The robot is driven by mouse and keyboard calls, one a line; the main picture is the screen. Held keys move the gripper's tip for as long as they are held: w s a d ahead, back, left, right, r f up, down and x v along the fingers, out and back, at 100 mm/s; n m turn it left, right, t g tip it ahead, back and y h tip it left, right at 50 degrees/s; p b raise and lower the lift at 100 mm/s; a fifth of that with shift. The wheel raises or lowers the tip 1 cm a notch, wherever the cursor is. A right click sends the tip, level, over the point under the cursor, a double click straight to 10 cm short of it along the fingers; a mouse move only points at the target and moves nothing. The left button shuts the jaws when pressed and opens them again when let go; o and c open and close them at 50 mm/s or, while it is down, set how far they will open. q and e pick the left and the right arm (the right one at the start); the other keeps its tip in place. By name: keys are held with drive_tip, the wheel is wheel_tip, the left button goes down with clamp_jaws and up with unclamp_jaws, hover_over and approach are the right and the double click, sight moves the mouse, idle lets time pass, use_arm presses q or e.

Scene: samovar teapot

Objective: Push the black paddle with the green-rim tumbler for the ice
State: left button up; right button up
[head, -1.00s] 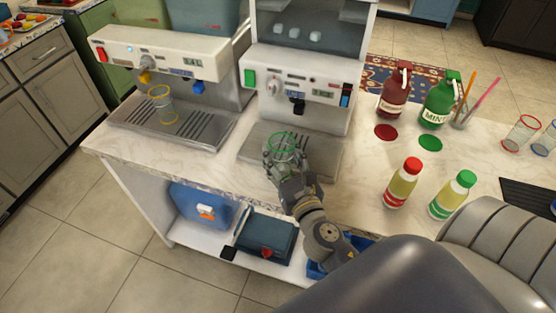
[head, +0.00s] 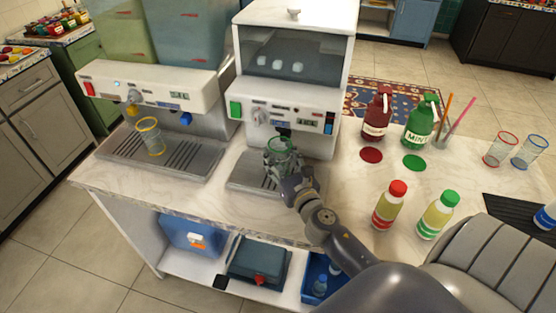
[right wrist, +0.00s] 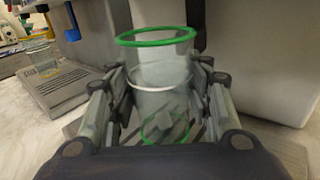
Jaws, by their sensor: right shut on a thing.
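The clear green-rim tumbler (head: 279,146) is upright in my right gripper (head: 281,162), which is shut around its sides. It stands over the grille at the front of the right machine. The black paddle (head: 284,131) is under that machine's front panel, just behind the tumbler's rim. I cannot tell if they touch. In the right wrist view the tumbler (right wrist: 155,75) sits between both fingers (right wrist: 158,100), its green rim above them. Pale blocky shapes show low through the glass, and I cannot tell if they are ice. My left gripper is not in view.
Ice cubes (head: 285,66) show in the right machine's window. A yellow-rim tumbler (head: 150,137) stands on the left machine's tray. Red (head: 376,113) and green (head: 420,121) syrup bottles and two capped bottles stand to the right. The counter's front strip is clear.

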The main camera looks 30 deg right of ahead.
drive_tip(key=shift+w+d+r, duration=0.1)
drive_tip(key=shift+w+d, duration=0.1)
drive_tip(key=shift+d, duration=0.05)
idle(0.3)
drive_tip(key=shift+w+d, duration=0.1)
drive_tip(key=shift+d, duration=0.05)
drive_tip(key=shift+s+a, duration=1.65)
drive_tip(key=shift+a, duration=0.3)
drive_tip(key=s+a, duration=0.2)
drive_tip(key=s+a+b, duration=0.1)
drive_tip(key=a, duration=0.1)
drive_tip(key=s+a+b, duration=0.1)
drive_tip(key=s+a, duration=0.1)
drive_tip(key=shift+s+a+f, duration=0.2)
drive_tip(key=shift+s+a, duration=0.1)
drive_tip(key=shift+a, duration=0.05)
drive_tip(key=shift+s+a+r, duration=0.1)
drive_tip(key=shift+s+a, duration=0.3)
drive_tip(key=shift+a, duration=0.05)
